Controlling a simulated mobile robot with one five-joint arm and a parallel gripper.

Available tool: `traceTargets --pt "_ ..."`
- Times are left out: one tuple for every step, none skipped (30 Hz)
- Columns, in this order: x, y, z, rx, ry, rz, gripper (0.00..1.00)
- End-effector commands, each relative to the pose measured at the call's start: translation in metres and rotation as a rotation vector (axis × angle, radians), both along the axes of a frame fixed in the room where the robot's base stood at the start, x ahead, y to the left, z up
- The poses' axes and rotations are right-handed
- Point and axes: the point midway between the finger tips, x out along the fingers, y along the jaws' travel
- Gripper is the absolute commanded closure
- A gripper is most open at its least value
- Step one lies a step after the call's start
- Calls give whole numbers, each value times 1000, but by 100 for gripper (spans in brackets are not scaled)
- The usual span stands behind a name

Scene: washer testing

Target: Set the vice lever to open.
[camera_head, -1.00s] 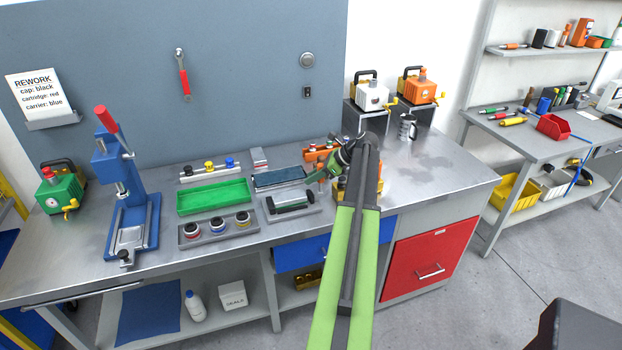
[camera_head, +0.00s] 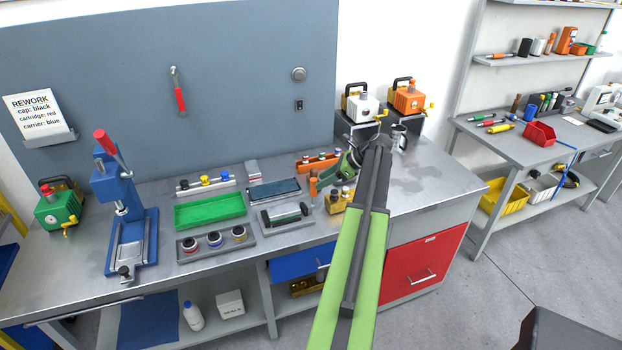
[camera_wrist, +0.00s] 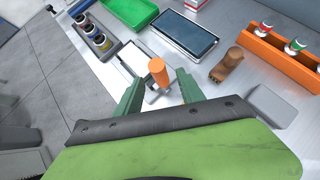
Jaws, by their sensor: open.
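In the wrist view the orange lever handle (camera_wrist: 158,72) stands upright between the two green fingers of my gripper (camera_wrist: 158,78). The fingers are open, and a gap shows around the handle. Part of the vice (camera_wrist: 131,58) shows behind the left finger; the lever's base is partly hidden.
A dark tablet-like panel (camera_head: 274,189), a green tray (camera_head: 210,210) and a tray of round pots (camera_head: 216,243) lie near the vice. An orange rack (camera_head: 318,162) stands behind my gripper. In the wrist view a brown object (camera_wrist: 226,64) stands right of the lever.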

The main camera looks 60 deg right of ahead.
Motion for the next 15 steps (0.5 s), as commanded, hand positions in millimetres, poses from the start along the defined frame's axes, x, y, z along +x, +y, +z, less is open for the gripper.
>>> traceTargets --pt "-11 -6 21 0 0 -4 54" --pt "-16 -8 26 0 0 -4 54" --pt "-24 -10 33 0 0 -3 54" --pt "-29 -13 38 0 0 -3 54" --pt "-34 -14 42 0 0 -3 54" --pt "-39 -17 47 0 0 -3 54" --pt "-43 -18 50 0 0 -3 54" --pt "-47 -19 53 0 0 -3 54" --pt "-51 -21 55 1 0 -2 54" --pt "-53 -22 57 0 0 -1 54" --pt "-55 -22 58 0 0 -1 54" --pt "-57 -23 59 1 0 -1 54" --pt "-58 -23 59 1 0 -1 54" --pt "-58 -24 60 1 0 -1 54" --pt "-59 -24 59 1 0 -1 54"
